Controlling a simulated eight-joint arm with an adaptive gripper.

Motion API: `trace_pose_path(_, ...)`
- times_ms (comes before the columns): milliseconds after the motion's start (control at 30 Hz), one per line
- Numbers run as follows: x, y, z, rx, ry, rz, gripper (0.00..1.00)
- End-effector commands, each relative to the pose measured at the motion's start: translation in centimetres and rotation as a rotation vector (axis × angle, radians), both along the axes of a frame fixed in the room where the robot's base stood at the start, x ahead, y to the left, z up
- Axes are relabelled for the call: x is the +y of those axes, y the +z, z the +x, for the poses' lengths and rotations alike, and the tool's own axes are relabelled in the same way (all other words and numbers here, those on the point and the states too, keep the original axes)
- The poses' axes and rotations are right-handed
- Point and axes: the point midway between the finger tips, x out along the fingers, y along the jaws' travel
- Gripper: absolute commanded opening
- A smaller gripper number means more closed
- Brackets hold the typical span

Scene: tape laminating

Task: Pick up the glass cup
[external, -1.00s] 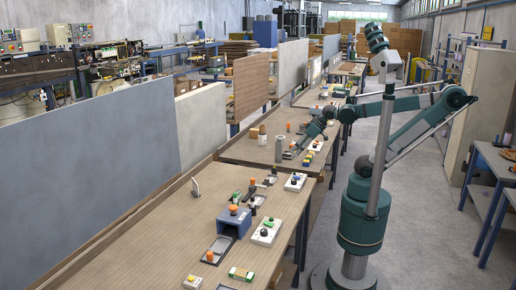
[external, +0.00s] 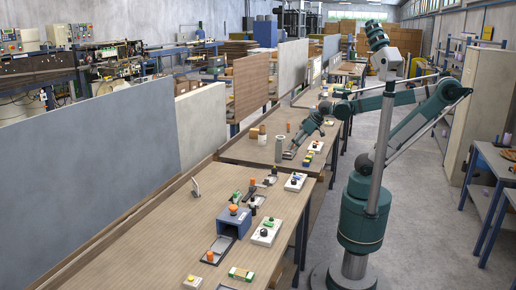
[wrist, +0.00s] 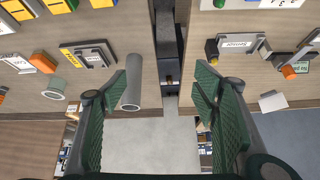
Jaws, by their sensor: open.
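My gripper (wrist: 167,85) is open, its two green ribbed fingers apart at the sides of the wrist view. In the external view my gripper (external: 290,154) hangs low over the second table. A grey hollow cylinder (wrist: 132,90) shows beside the inner face of the left finger, apparently not gripped. A grey upright cylinder (external: 279,148) stands just left of my gripper in the external view. A pale greenish round piece with an open rim (wrist: 55,89) lies further left in the wrist view. I cannot tell for certain which is the glass cup.
A gap separates the second table (external: 238,153) from the near table (external: 160,235). White button boxes (external: 315,146) stand near the table's right edge. A labelled grey box (wrist: 90,54) and yellow blocks (wrist: 20,10) lie left in the wrist view. A blue box (external: 234,221) stands on the near table.

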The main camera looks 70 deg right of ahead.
Motion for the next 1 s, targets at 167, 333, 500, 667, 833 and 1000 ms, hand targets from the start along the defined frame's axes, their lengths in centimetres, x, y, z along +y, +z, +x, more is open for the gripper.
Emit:
trace_pose_path(167, -1.6, 1.8, 2.0, 0.031, -0.091, 0.034, 0.6)
trace_pose_path(333, -3.2, 2.9, 3.8, 0.063, -0.184, 0.067, 0.6)
trace_pose_path(500, -5.0, 3.9, 5.6, 0.091, -0.279, 0.099, 0.6)
trace_pose_path(667, -6.7, 4.6, 7.4, 0.118, -0.369, 0.128, 0.6)
trace_pose_path(833, -8.7, 5.1, 9.2, 0.144, -0.466, 0.158, 0.6)
trace_pose_path(1000, -10.8, 5.5, 10.9, 0.168, -0.564, 0.188, 0.6)
